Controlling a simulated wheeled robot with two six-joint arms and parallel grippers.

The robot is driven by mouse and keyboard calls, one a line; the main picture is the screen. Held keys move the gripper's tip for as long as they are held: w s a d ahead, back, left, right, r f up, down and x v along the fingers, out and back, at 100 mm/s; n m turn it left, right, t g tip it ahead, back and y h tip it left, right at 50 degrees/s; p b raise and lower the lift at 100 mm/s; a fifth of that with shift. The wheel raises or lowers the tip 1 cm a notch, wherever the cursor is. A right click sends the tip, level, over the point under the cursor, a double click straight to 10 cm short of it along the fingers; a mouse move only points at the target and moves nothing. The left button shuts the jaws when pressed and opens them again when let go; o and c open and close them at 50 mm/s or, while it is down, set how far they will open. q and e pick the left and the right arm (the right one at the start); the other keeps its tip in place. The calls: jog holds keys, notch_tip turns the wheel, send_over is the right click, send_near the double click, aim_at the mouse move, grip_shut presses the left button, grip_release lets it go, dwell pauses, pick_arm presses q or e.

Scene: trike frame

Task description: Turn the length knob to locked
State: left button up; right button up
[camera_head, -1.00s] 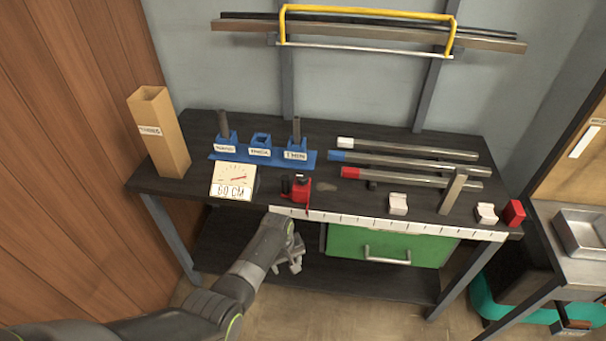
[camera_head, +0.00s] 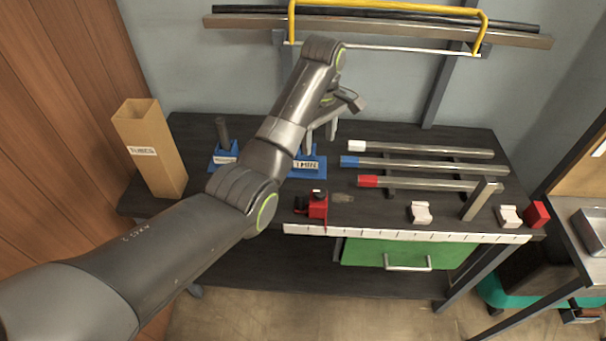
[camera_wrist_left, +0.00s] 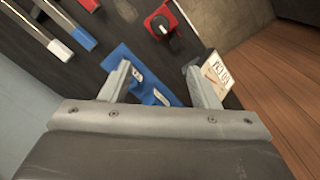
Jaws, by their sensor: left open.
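A red block with a black knob (camera_head: 317,205) stands at the front edge of the bench, left end of the white ruler strip. In the left wrist view the red block with its round black knob (camera_wrist_left: 160,24) is at the top, beyond my fingers. My left gripper (camera_head: 322,135) is open and empty, fingers pointing down over the blue holder rack, behind and above the red block. In the left wrist view its fingers (camera_wrist_left: 156,72) are spread apart with the rack between and below them. The "60 CM" dial card (camera_wrist_left: 216,72) shows beside the right finger; my arm hides it in the head view.
The blue rack (camera_head: 308,166) is partly hidden by my arm. A tall cardboard tube box (camera_head: 150,160) stands at left. Several metal tubes (camera_head: 430,166) lie at right. White clamps (camera_head: 420,213) and a post (camera_head: 480,200) stand near the front edge.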

pick_arm(q)
jog(key=b, duration=0.2)
send_over(320, 191)
notch_tip(320, 191, down, 6)
notch_tip(320, 191, down, 5)
jog(key=shift+s+f, duration=0.1)
jog(key=shift+s, duration=0.05)
notch_tip(320, 191, down, 4)
jog(key=shift+f, duration=0.75)
pick_arm(e)
jog(key=s+d+f, duration=0.2)
jog(key=s, duration=0.1)
jog(key=shift+s+d, duration=0.15)
jog(key=shift+d, duration=0.15)
pick_arm(q)
jog(key=shift+c, duration=0.3)
jog(key=c, duration=0.9)
